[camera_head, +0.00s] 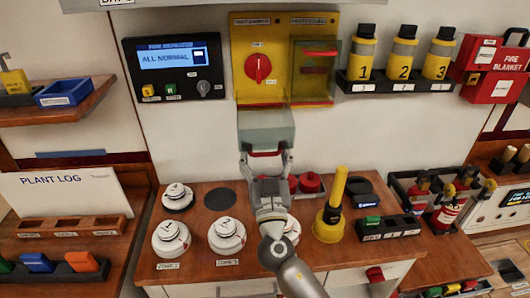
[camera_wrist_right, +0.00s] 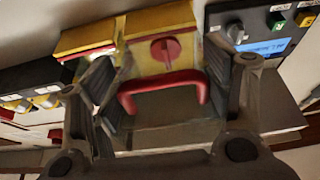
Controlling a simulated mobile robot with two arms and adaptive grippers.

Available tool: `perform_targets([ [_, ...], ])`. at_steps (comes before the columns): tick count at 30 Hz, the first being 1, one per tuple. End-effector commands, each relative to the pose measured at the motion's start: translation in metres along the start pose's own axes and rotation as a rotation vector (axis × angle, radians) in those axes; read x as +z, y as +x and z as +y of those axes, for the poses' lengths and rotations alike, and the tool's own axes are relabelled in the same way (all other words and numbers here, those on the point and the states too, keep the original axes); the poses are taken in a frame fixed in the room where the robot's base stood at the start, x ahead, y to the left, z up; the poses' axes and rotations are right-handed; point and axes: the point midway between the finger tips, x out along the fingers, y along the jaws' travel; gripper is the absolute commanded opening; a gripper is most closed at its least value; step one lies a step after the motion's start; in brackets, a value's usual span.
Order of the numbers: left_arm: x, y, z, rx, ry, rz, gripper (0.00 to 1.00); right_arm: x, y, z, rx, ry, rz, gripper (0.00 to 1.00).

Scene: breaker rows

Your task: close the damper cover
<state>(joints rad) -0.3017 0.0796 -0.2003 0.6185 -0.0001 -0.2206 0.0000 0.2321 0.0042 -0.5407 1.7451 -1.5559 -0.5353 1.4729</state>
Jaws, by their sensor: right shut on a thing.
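The left half of a yellow panel has a red rotary knob (camera_head: 257,68), uncovered. Its clear greenish cover (camera_head: 266,130) hangs open below the panel, sticking out towards me, with a red handle at its near edge. My right gripper (camera_head: 266,160) is shut on this cover at the handle. In the right wrist view the red U-shaped handle (camera_wrist_right: 160,84) lies between the two fingers (camera_wrist_right: 165,100), with the knob (camera_wrist_right: 166,48) beyond it. The fingers partly hide the cover. The panel's labels are too small to read surely. My left gripper is not in view.
A second cover (camera_head: 314,75) with a red handle is shut over the panel's right half. A display box (camera_head: 169,68) hangs at left, a shelf of numbered yellow-black items (camera_head: 398,87) at right. Detectors (camera_head: 171,238) and a yellow plunger-like tool (camera_head: 331,212) stand on the counter below.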

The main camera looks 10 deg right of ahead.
Motion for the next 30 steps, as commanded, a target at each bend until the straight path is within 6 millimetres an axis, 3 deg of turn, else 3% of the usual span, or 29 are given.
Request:
perform_targets([
  [9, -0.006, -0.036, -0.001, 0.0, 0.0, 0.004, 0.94, -0.023, 0.002, 0.0, 0.0, 0.005, -0.11, 0.29],
  [23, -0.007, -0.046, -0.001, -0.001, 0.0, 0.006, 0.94, -0.057, 0.009, 0.0, 0.0, 0.003, -0.097, 0.29],
  [30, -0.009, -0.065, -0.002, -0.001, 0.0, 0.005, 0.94, -0.077, 0.017, -0.001, -0.001, 0.003, -0.096, 0.3],
])
